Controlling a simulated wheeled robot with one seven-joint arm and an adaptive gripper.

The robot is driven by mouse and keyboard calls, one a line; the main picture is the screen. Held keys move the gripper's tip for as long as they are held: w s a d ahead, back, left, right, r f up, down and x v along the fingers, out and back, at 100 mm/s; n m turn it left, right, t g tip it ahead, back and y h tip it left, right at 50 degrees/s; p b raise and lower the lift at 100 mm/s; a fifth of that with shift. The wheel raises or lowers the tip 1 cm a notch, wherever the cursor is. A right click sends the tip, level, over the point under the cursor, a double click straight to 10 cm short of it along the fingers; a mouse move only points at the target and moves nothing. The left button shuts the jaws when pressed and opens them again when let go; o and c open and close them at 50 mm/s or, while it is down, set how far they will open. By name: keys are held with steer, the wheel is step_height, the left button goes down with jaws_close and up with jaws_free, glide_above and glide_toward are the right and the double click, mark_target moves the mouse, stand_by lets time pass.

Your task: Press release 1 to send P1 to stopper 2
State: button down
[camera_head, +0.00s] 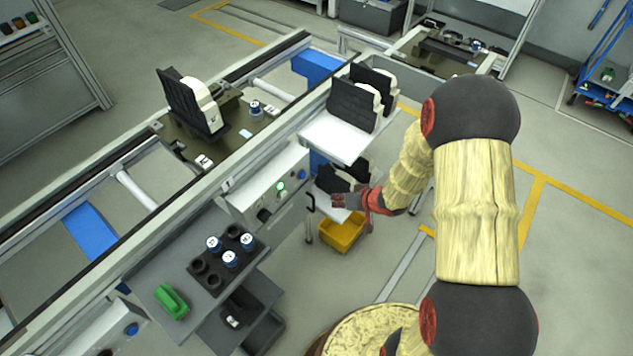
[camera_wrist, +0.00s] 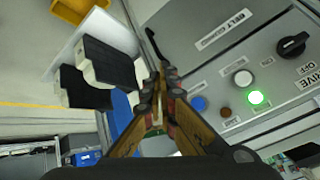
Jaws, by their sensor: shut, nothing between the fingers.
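A grey control box (camera_head: 262,185) is mounted on the near side of the conveyor. In the wrist view its panel (camera_wrist: 215,55) carries a white button (camera_wrist: 243,78), a lit green button (camera_wrist: 255,97), a blue button (camera_wrist: 198,103), a dark brown button (camera_wrist: 225,112) and a black rotary knob (camera_wrist: 292,44). A dark pallet (camera_head: 235,125) on the conveyor carries a black-and-white part (camera_head: 198,102) and a small cylinder.
A white shelf (camera_head: 335,138) with similar black-and-white parts stands beside the conveyor, above a yellow bin (camera_head: 342,232). A grey side table (camera_head: 150,290) holds a rack (camera_head: 212,279) of cylinders and a green object (camera_head: 171,301). Another loaded pallet (camera_head: 448,50) is at the far end.

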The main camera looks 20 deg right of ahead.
mark_target(302, 175)
steer(key=shift+w+a+r+m+t+y, duration=0.3)
steer(key=shift+w+a+r+m, duration=0.15)
steer(key=shift+a, duration=0.2)
steer(key=w+a+b, duration=0.2)
steer(key=w+a, duration=0.3)
steer(key=w, duration=0.2)
steer(key=shift+w+a, duration=0.1)
steer(key=shift+a, duration=0.05)
stand_by(1.5)
steer(key=shift+w+a, duration=0.15)
steer(key=shift+w, duration=0.1)
